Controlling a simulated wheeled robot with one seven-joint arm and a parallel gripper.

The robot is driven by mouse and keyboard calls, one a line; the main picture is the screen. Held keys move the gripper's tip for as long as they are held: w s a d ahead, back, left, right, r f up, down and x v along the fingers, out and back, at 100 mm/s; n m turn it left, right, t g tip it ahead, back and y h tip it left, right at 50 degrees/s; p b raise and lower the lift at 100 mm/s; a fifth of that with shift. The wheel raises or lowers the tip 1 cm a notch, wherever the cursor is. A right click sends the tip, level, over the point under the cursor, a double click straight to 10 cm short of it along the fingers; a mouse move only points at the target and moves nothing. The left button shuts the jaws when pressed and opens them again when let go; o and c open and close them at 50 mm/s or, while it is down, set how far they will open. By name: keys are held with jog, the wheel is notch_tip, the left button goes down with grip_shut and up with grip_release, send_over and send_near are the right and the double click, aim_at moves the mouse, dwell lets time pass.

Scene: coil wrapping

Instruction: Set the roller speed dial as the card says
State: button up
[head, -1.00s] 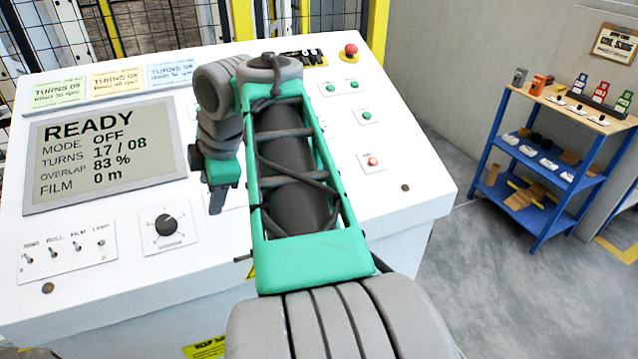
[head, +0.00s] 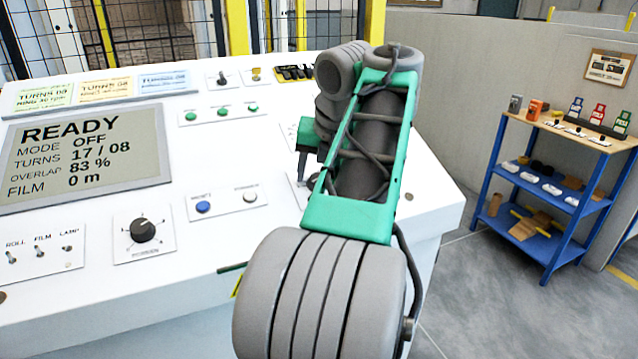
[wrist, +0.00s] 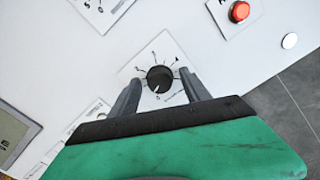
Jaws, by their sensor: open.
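In the wrist view a round black dial (wrist: 160,78) with a white pointer mark sits on a white scale plate; the mark points toward the bottom, slightly left. Its scale figures are too small to read. My gripper (wrist: 158,86) is open, its two fingers on either side of this dial; I cannot tell whether they touch it. In the head view my gripper (head: 302,175) hangs low over the console, and my arm mostly hides that plate. Another black dial (head: 142,230) stands at the front left. Green (head: 38,98), yellow (head: 105,90) and blue (head: 166,80) cards lie along the back; their small lines are unclear.
The display (head: 85,155) reads READY, mode OFF, turns 17 / 08, overlap 83 %, film 0 m. A blue button (head: 203,207), several green buttons (head: 222,111) and toggle switches (head: 40,252) surround the work area. A red button (wrist: 240,11) is near the dial. A blue shelf (head: 555,190) stands right.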

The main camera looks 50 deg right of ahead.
grip_shut()
dwell(0.6)
